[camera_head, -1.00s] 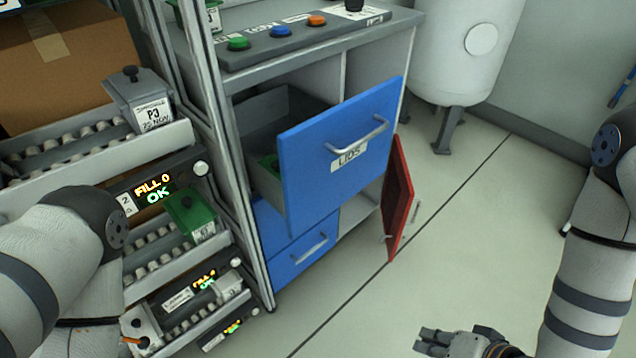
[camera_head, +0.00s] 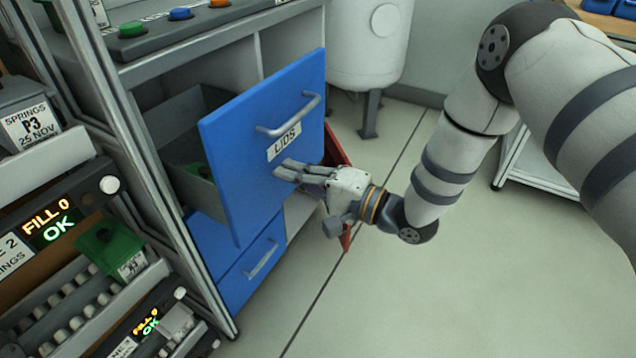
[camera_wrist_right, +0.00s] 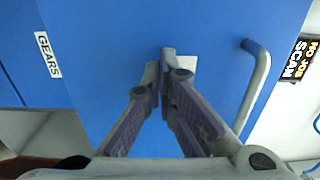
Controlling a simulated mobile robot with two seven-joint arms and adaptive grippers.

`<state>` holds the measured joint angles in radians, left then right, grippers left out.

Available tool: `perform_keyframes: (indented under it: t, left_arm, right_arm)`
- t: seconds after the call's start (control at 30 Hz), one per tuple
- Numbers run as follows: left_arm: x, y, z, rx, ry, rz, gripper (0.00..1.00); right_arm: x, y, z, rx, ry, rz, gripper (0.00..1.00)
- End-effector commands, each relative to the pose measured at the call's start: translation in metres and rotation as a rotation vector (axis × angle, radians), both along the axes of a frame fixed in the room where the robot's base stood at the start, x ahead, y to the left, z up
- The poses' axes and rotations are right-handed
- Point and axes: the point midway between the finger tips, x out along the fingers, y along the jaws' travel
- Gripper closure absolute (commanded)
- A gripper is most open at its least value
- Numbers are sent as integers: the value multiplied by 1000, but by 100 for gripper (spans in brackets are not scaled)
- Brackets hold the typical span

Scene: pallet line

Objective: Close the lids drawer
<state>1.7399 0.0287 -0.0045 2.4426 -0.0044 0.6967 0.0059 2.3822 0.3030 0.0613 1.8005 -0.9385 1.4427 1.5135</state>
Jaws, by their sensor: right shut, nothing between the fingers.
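The lids drawer (camera_head: 232,176) is pulled out of the grey cabinet, its blue front carrying a LIDS label (camera_head: 284,141) and a grey bar handle (camera_head: 291,116). Something green lies inside, mostly hidden. My right gripper (camera_head: 279,169) is shut and empty, its fingertips at the drawer front just below the label. In the right wrist view the gripper (camera_wrist_right: 167,55) points at the blue front and covers most of the label; the handle (camera_wrist_right: 254,88) is to the right. I cannot tell whether the fingertips touch the front. My left gripper is not in view.
Below is a shut blue drawer (camera_head: 252,262), labelled GEARS in the right wrist view (camera_wrist_right: 47,55). An open red door (camera_head: 336,153) stands behind my right gripper. A metal post (camera_head: 150,190) and roller racks are at left. The floor (camera_head: 420,290) at right is clear.

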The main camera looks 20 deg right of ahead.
Motion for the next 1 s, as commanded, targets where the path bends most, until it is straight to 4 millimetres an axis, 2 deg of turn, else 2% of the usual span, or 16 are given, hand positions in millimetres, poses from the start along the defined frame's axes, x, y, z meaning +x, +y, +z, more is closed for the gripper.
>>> perform_keyframes:
  t: [0.17, 0.67, 0.87, 1.0]
  left_arm:
    - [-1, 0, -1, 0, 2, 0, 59]
    - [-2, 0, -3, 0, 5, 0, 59]
    - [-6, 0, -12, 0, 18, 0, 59]
    - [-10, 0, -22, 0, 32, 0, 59]
  right_arm:
    - [11, 8, -1, -2, 0, 0, 100]
    - [18, 14, -1, -1, 1, 0, 100]
    - [43, 33, -3, -1, -1, 0, 100]
    - [67, 53, -5, -1, 1, 0, 100]
